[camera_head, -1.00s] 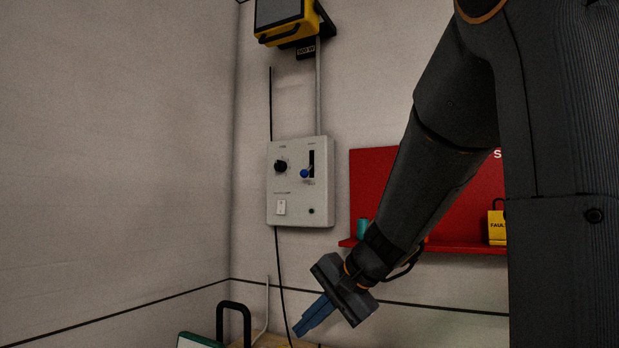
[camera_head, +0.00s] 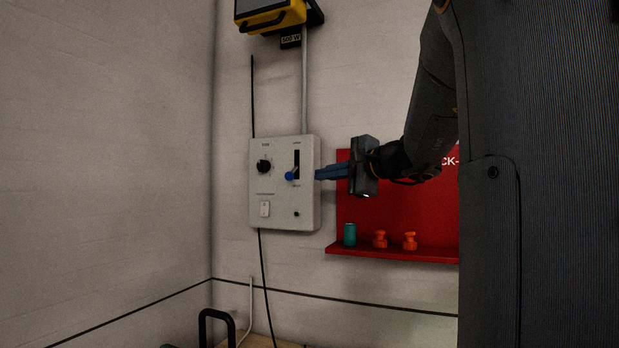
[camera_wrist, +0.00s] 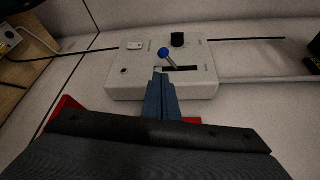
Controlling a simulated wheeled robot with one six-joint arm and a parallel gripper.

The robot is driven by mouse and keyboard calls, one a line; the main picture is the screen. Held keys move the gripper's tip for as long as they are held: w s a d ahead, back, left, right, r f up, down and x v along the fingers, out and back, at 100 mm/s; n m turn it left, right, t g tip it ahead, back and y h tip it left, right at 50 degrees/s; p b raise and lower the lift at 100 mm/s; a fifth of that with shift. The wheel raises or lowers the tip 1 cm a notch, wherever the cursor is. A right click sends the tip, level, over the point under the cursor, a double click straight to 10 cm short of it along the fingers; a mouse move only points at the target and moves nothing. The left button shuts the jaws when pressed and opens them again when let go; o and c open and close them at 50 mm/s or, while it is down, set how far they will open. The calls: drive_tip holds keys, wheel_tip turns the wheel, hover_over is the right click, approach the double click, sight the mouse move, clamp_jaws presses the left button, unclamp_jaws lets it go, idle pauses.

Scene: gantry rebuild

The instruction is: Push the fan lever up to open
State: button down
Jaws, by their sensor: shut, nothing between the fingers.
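The fan lever (camera_head: 289,176) has a blue ball knob and sits at the lower part of a dark vertical slot (camera_head: 296,160) on a light grey control box (camera_head: 284,217) on the wall. My gripper (camera_head: 318,174) is shut and empty, pointing left at the box from its right side, about level with the knob. In the wrist view the blue knob (camera_wrist: 166,52) stands out beyond the tips of my gripper (camera_wrist: 160,76). A small gap shows between tips and knob there; I cannot tell the exact distance.
The box also carries a black dial (camera_head: 264,166) and a white switch (camera_head: 265,209). A red board (camera_head: 400,215) with a shelf holding a teal item (camera_head: 349,234) and orange items (camera_head: 380,240) is below my gripper. A yellow lamp (camera_head: 270,20) hangs above.

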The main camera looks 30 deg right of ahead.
sight(292, 172)
drive_tip(key=p+x, duration=0.3)
drive_tip(key=x, duration=0.6)
drive_tip(key=shift+w+a, duration=0.1)
drive_tip(key=shift+w, duration=0.15)
